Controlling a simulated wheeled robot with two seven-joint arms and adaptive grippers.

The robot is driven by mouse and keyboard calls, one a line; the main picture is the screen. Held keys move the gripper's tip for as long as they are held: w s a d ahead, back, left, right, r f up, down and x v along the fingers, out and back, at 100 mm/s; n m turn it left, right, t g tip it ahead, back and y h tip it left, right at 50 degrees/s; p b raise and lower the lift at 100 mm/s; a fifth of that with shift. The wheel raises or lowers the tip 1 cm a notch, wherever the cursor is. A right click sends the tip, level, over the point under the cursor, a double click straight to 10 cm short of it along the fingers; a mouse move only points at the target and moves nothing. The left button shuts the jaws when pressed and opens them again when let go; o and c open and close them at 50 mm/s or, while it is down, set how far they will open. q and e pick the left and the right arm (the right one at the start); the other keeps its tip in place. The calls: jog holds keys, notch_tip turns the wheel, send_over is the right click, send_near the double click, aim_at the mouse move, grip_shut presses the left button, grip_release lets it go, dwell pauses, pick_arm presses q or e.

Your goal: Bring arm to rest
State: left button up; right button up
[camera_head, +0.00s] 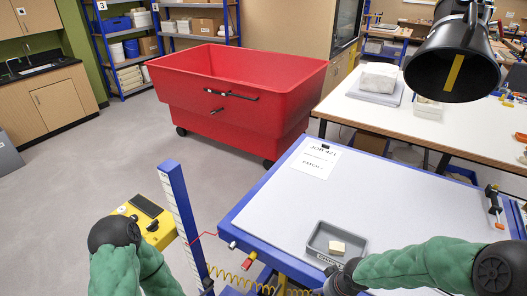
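My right arm in its green sleeve (420,266) comes in from the right, low over the front of the blue-edged table. Its dark wrist end (343,278) is beside the front edge of a grey tray (318,246). Fingers of the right gripper cannot be made out at the bottom edge of the picture. My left arm (130,268), also green-sleeved, is at the lower left with a dark joint on top. Its gripper is out of the picture. A small cream block (337,247) lies in the grey tray.
The blue-edged table (390,200) has a paper sheet (312,160) and a free middle. A blue post with a scale (180,215) and a yellow box (150,220) stand near my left arm. A red bin (235,90) is behind; a black lamp-like hood (452,60) hangs upper right.

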jog(key=s+a+f+b, duration=0.2)
jog(key=s+a+f, duration=0.1)
jog(key=f, duration=0.4)
jog(key=s+a+f+g+y+b, duration=0.1)
jog(key=s+a+f+b, duration=0.1)
jog(key=f, duration=0.6)
jog(key=s+a+f+y+b, duration=0.1)
jog(key=s+a+f, duration=0.3)
jog(key=f, duration=0.4)
jog(key=shift+s+a+f+g+b, duration=0.3)
jog(key=shift+s+a+b, duration=0.1)
jog(key=shift+s+b, duration=0.45)
